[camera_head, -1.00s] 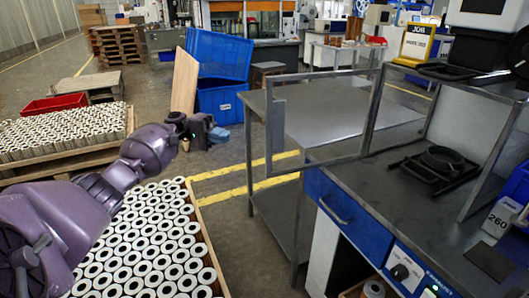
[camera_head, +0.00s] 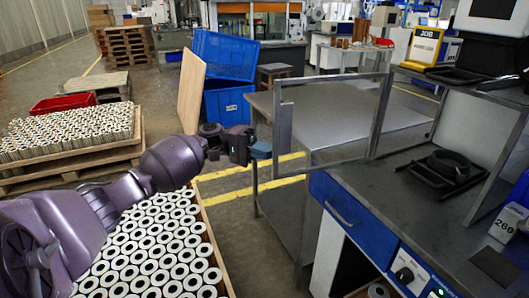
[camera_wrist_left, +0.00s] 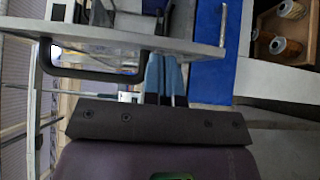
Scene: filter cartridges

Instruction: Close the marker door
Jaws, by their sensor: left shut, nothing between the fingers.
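The marker door (camera_head: 349,157) is a grey metal frame with a see-through middle. It stands swung open at the left of the marker bench, with a grey strip (camera_head: 285,126) on its free left edge. My left gripper (camera_head: 262,150) is just left of that edge, and its blue fingers are together and empty. Contact with the door cannot be told. In the left wrist view the blue fingers (camera_wrist_left: 165,78) point at a grey panel edge. My right gripper is not in view.
The bench has a blue drawer (camera_head: 343,205) below and a black round fixture (camera_head: 448,164) on top. A grey table (camera_head: 345,110) stands behind the door. A crate of white cartridges (camera_head: 150,250) lies under my left arm.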

